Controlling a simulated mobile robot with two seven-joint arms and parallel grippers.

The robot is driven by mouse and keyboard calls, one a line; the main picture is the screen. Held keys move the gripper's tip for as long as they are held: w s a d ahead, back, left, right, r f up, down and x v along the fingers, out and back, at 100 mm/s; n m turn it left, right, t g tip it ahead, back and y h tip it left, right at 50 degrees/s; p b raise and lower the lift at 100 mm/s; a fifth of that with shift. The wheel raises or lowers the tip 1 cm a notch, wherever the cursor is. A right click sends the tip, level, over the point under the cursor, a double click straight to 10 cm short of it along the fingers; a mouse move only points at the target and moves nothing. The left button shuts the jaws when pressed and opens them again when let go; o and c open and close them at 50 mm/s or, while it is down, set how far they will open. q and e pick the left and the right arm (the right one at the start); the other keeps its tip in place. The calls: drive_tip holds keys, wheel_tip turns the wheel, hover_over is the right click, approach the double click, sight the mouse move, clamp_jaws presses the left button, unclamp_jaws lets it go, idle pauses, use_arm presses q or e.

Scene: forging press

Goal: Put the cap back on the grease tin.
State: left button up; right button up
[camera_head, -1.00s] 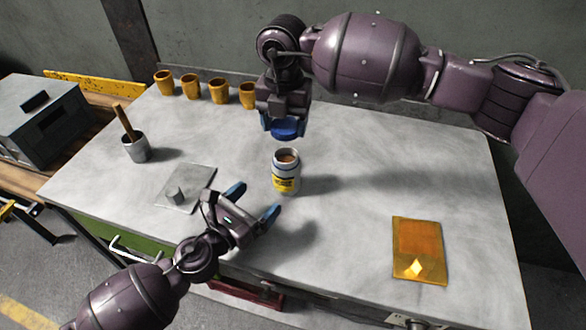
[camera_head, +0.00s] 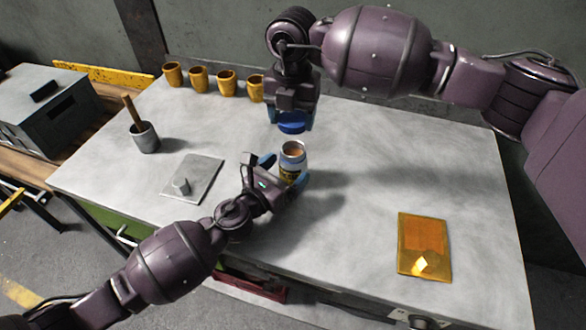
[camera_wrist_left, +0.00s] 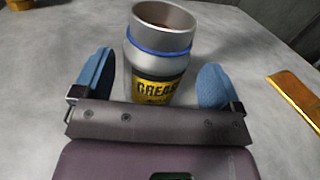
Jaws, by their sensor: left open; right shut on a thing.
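The grease tin (camera_head: 293,155) stands upright and uncapped on the table, its brown contents showing at the mouth. In the left wrist view the tin (camera_wrist_left: 158,50) has a yellow "GREASE" label and a blue ring below its rim. My left gripper (camera_head: 284,172) is open, with one blue fingertip on each side of the tin. In the left wrist view, gaps show between the left gripper (camera_wrist_left: 155,82) fingers and the tin. My right gripper (camera_head: 291,120) is shut on the blue cap (camera_head: 292,127), holding it above and behind the tin.
Several yellow cups (camera_head: 226,83) stand along the table's back edge. A grey pot (camera_head: 145,137) with a brown stick and a grey plate with a knob (camera_head: 192,180) are at the left. An orange folder-like sheet (camera_head: 425,246) lies at the right. The table (camera_head: 350,220) between is clear.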

sight(294, 146)
use_arm(q)
drive_tip(key=shift+x, duration=1.9)
drive_tip(key=c, duration=1.2)
use_arm(e)
drive_tip(key=shift+s+d+f, duration=0.1)
drive_tip(key=shift+d+f, duration=0.05)
drive_tip(key=shift+f, duration=2.35)
drive_tip(key=shift+f, duration=0.9)
drive_tip(key=shift+f, duration=0.6)
